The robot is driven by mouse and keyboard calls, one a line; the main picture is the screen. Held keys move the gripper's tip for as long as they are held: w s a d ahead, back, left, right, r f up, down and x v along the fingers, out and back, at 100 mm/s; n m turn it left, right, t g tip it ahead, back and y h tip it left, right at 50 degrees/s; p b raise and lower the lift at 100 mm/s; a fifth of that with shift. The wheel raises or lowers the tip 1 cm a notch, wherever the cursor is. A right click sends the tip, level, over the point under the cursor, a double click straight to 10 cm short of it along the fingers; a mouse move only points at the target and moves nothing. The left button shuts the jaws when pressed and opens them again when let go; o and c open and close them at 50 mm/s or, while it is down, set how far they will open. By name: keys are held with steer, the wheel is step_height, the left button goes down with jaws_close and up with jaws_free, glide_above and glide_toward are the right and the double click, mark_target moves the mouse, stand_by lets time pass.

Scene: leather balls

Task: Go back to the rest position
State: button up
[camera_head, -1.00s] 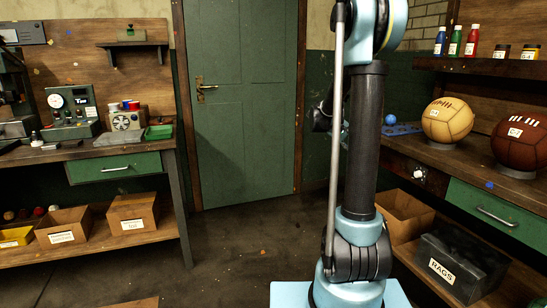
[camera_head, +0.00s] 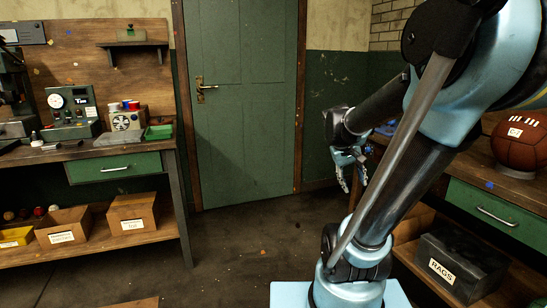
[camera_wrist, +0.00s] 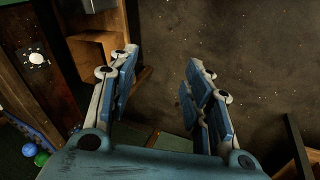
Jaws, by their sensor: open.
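My gripper (camera_head: 352,178) hangs in the air between the green door and the right-hand bench, fingers pointing down. In the wrist view my gripper (camera_wrist: 158,85) is open, its two blue-padded fingers apart with nothing between them. Below it lies the dark floor (camera_wrist: 255,75).
A closed green door (camera_head: 245,100) stands at the back. The left bench (camera_head: 100,150) holds instruments, with cardboard boxes below. Under the right bench are a black RAGS crate (camera_head: 455,265) and a cardboard box (camera_wrist: 95,50).

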steer(key=s+a+f+y, duration=0.2)
steer(key=s+a+f, duration=0.2)
steer(key=s, duration=0.3)
steer(key=s+a+f+m+y, duration=0.1)
steer(key=s+a+f+y, duration=0.1)
steer(key=s+a+f, duration=0.2)
steer(key=s, duration=0.3)
steer(key=shift+a+f, duration=0.15)
steer(key=shift+f, duration=0.1)
